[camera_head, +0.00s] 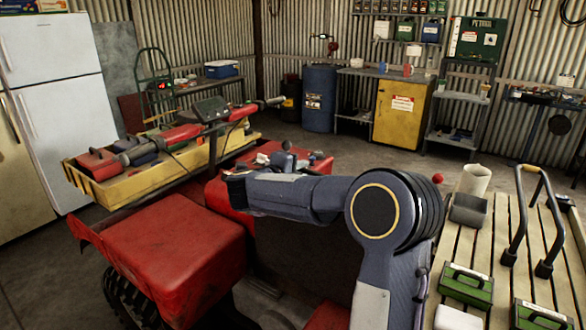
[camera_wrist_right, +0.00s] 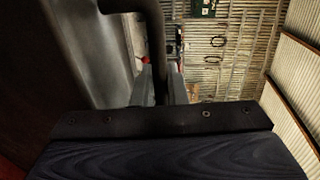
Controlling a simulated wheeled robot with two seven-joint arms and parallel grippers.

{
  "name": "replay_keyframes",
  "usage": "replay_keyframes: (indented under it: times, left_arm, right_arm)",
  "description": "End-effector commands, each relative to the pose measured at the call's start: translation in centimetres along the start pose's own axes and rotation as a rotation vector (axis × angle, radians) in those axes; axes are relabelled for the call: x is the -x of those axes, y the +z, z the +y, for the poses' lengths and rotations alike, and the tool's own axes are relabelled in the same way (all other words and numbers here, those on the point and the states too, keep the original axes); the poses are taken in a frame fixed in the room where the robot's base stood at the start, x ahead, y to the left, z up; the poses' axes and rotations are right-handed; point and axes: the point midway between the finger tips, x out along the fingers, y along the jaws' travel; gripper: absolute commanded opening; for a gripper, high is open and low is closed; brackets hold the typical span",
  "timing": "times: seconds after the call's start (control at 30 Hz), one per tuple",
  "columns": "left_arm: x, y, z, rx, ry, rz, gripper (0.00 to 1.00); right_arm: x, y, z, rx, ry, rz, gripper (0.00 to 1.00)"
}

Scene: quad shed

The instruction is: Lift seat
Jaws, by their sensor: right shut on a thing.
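The red quad bike (camera_head: 172,258) stands left of centre, its handlebar (camera_head: 210,110) beyond. A dark, broad panel (camera_head: 305,250) between the red body parts looks like the seat; my right arm covers much of it, and its tilt is hard to judge. My right arm reaches leftward across the quad. In the wrist view my right gripper (camera_wrist_right: 162,82) is shut on a dark curved bar (camera_wrist_right: 150,12), with one finger on each side. What the bar joins is hidden. A smooth grey surface (camera_wrist_right: 95,60) lies close on the left there. My left gripper is not in view.
A yellow tray (camera_head: 118,190) with tools lies across the far side of the quad. A slatted wooden bench (camera_head: 475,235) on the right holds green boxes (camera_head: 466,287) and a dark U-shaped handle (camera_head: 520,215). A blue barrel (camera_head: 318,98) stands behind. Open concrete floor lies beyond the quad.

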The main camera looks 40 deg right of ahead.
Motion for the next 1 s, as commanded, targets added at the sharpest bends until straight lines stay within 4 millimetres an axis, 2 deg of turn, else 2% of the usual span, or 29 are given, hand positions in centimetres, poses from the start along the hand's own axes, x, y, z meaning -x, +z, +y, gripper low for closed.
replay_keyframes:
  times: [0.2, 0.23, 0.37, 0.67, 0.77, 1.0]
  left_arm:
    - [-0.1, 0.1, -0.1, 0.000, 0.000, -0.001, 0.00]
    - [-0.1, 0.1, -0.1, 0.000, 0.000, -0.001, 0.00]
    - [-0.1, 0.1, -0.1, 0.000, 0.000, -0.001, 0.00]
    - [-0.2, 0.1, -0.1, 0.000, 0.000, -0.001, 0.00]
    - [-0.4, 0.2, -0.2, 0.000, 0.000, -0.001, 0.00]
    - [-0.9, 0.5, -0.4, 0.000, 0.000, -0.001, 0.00]
  right_arm:
    - [0.0, 0.0, 0.0, -0.002, -0.003, 0.000, 0.00]
    - [0.0, 0.0, 0.0, -0.002, -0.003, 0.001, 0.14]
    - [0.0, 0.0, 0.0, -0.002, -0.003, 0.001, 0.30]
    - [0.2, 0.0, 0.0, -0.002, -0.004, 0.000, 0.30]
    - [1.2, 0.0, 0.0, -0.002, -0.004, -0.001, 0.30]
    - [5.4, 0.1, -0.1, -0.005, -0.008, -0.005, 0.30]
